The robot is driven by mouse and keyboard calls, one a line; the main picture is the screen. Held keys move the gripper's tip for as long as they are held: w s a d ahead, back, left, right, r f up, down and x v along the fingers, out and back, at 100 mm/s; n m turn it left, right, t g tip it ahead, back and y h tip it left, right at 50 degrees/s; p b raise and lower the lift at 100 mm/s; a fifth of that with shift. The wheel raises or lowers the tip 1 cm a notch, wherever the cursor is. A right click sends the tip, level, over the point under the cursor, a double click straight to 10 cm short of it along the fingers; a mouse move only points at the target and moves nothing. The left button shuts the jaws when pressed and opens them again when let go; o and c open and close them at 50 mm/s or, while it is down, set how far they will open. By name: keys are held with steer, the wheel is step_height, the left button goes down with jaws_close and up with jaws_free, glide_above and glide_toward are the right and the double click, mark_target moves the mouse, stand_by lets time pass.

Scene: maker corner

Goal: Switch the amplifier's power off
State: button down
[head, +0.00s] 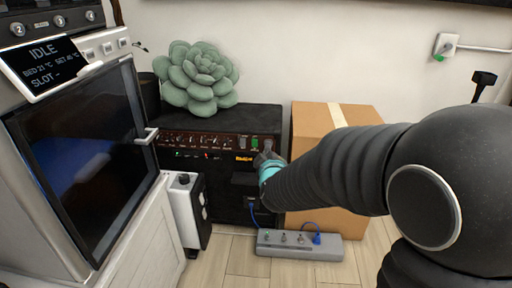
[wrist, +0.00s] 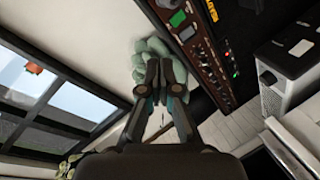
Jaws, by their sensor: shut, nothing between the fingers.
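The black amplifier (head: 225,180) stands on the floor against the wall in the head view. Its dark red control panel (head: 190,141) carries a row of knobs, several small lights and a lit green switch (head: 255,143) near the right end. My gripper (head: 266,162) is at the right end of that panel, and it hides part of the front there. In the wrist view my gripper (wrist: 160,98) is shut and empty. The panel (wrist: 208,50) runs diagonally to its right, with the green switch (wrist: 178,19) up ahead. I cannot tell whether the fingertips touch the panel.
A green succulent (head: 198,75) sits on the amplifier. A cardboard box (head: 300,135) stands to its right. A grey power strip (head: 270,246) with a blue plug lies in front. A machine with a dark glass door (head: 85,150) and a white box (head: 186,212) stand left.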

mark_target(255, 141)
steer(key=w+a+f+n+t+h+b, duration=0.1)
steer(key=a+f+n+t, duration=0.1)
steer(key=a+f, duration=0.1)
steer(key=w+a+f+n+t+h+b, duration=0.1)
steer(key=w+a+f+n+t, duration=0.1)
steer(key=f, duration=0.4)
steer(key=shift+a+f+n+h, duration=0.3)
steer(key=shift+a+n+h, duration=0.15)
steer(key=shift+n, duration=0.15)
steer(key=w, duration=0.4)
steer(key=w+r+b, duration=0.1)
steer(key=w, duration=0.8)
steer(key=shift+w+d+r, duration=0.3)
steer(key=shift+w+r, duration=0.05)
steer(key=shift+w, duration=0.05)
